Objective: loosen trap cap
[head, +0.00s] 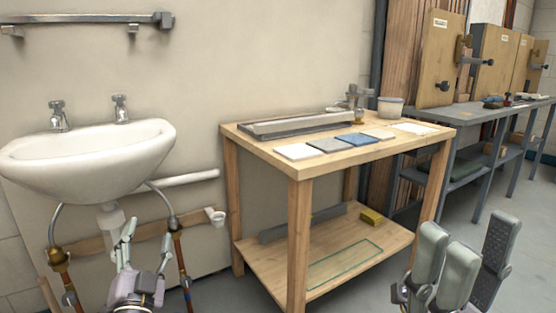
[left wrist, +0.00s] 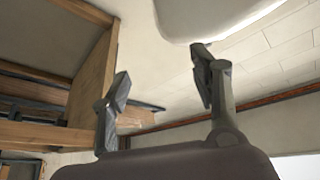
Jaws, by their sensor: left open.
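The white drain pipe (head: 108,218) hangs below the wash basin (head: 85,158). Its lower part is hidden behind my left gripper, and I cannot make out the trap cap. My left gripper (head: 146,237) is in front of the pipe with its fingers pointing up, open and empty. In the left wrist view its two fingers (left wrist: 163,75) stand wide apart with nothing between them. The basin's pale underside (left wrist: 215,18) is above the right finger there. My right gripper (head: 464,238) is at the lower right, far from the basin; its jaw opening is unclear.
Flexible hoses and copper pipes (head: 183,262) flank the drain pipe. A white pipe end (head: 214,215) sticks out by the wooden rail (head: 150,231). A wooden workbench (head: 299,235) with sample tiles stands to the right. A grey bench (head: 480,117) stands farther back.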

